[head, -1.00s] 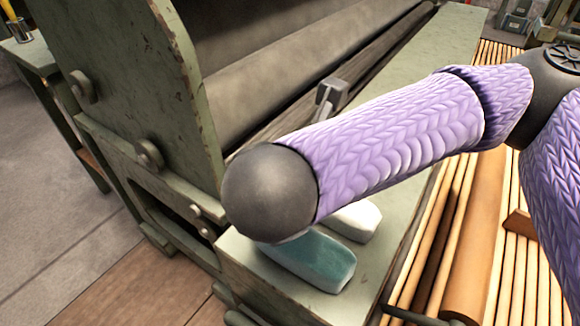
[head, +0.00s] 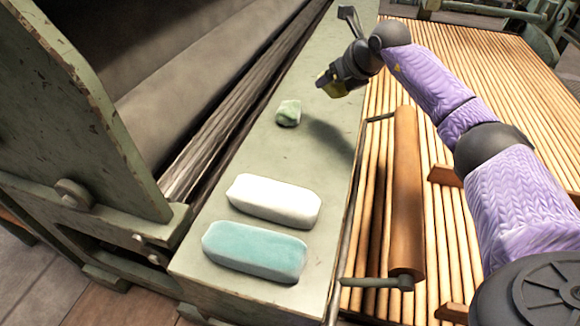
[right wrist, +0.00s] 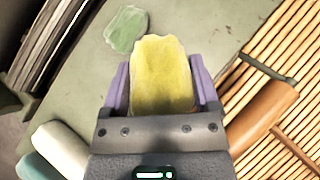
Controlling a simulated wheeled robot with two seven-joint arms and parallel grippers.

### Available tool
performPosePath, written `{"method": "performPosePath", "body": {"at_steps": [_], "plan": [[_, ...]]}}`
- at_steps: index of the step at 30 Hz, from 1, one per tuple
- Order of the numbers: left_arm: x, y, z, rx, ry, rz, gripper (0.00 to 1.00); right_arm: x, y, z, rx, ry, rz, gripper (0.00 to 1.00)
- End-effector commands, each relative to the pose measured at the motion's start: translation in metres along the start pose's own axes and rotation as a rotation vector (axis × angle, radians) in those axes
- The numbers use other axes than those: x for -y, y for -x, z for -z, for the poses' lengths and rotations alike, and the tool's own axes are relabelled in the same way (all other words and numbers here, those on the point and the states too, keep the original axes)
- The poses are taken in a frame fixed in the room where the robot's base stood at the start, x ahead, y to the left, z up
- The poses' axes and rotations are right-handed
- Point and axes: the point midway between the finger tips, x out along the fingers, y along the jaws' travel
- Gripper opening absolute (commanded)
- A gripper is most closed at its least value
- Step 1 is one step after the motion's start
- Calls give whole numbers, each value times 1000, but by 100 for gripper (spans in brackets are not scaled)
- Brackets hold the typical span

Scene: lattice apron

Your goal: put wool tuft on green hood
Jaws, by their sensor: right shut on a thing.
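My right gripper (head: 332,84) is shut on a yellow wool tuft (right wrist: 160,72), a fuzzy block between its two purple fingers in the right wrist view. In the head view the tuft shows only as a small yellow patch, largely hidden by the gripper. The gripper is over the far part of the green hood (head: 262,160), a long flat painted top with chipped edges, and a shadow lies on that top below it. The tuft looks raised above the top. A small green tuft (head: 288,113) lies there, left of and nearer than the gripper. My left gripper is not in view.
A white block (head: 275,201) and a teal block (head: 255,252) lie at the near end of the green top. The dark roller and upright side plate (head: 85,110) border it on the left. Wooden slats and a brown roller (head: 407,190) are on the right.

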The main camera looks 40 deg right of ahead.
Motion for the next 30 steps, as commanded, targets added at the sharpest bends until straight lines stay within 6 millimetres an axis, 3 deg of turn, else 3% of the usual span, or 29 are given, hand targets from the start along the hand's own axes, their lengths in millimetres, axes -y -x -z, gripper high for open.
{"method": "performPosePath", "body": {"at_steps": [2,5,9,18,24,25,27,30], "plan": [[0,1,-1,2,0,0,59,20,2,4,-2,-7,4,14],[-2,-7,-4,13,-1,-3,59,31,-8,17,-5,-4,5,14],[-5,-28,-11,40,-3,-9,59,32,-36,46,-9,-2,5,14],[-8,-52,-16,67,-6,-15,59,32,-70,80,-9,-1,5,14],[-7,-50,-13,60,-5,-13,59,32,-68,78,-3,-1,4,14],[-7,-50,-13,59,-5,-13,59,32,-68,78,-3,-1,4,84],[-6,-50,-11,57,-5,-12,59,32,-68,78,-3,-1,4,99],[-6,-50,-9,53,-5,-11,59,32,-68,78,-2,-1,4,100]]}}
